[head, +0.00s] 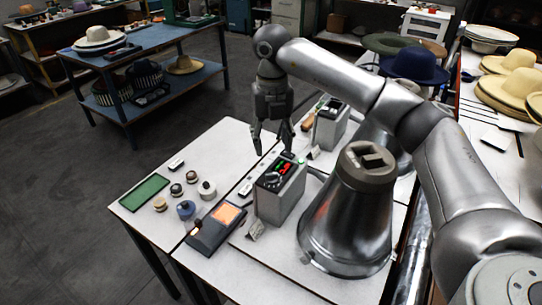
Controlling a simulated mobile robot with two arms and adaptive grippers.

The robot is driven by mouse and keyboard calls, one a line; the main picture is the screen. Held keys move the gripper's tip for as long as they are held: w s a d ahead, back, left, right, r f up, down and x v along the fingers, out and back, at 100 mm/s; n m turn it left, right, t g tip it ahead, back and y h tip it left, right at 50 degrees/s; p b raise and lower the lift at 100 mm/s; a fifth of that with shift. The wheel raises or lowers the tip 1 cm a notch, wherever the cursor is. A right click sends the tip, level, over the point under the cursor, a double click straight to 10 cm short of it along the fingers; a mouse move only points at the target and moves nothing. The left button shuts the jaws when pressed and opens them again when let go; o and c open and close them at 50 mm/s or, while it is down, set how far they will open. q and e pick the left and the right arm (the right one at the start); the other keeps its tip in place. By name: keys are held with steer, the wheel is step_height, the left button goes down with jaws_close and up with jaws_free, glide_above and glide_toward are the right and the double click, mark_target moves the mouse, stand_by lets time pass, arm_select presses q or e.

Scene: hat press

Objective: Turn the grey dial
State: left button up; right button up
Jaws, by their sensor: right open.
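My right gripper (273,150) is open and empty, pointing down, with its two fingers apart. It hovers just behind and above a grey control box (288,199) with a black top panel and a lit red and green display (274,174). One fingertip appears close to the back edge of that panel; I cannot tell if it touches. I cannot clearly make out a grey dial on the panel. A second, similar box (331,128) stands farther back, right of the gripper. My left gripper is out of view.
A large metal cone-shaped press (346,225) stands right of the near box. Left on the white table lie several small round pieces, including a blue one (186,209), a green mat (145,192) and a dark tray with an orange panel (226,214). Hats (413,67) stand behind.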

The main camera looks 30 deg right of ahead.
steer(key=p, duration=0.2)
glide_above(272, 175)
steer(key=f, duration=0.6)
steer(key=shift+s+f, duration=0.15)
steer(key=shift+s, duration=0.05)
steer(key=f, duration=0.1)
steer(key=f+p, duration=0.1)
steer(key=shift+w+f, duration=0.3)
steer(key=shift+f, duration=0.85)
steer(key=shift+c, duration=1.8)
steer(key=c, duration=0.7)
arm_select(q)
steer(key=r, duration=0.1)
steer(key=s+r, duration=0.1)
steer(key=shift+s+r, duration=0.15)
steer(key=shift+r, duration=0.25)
arm_select(e)
steer(key=shift+o, duration=0.2)
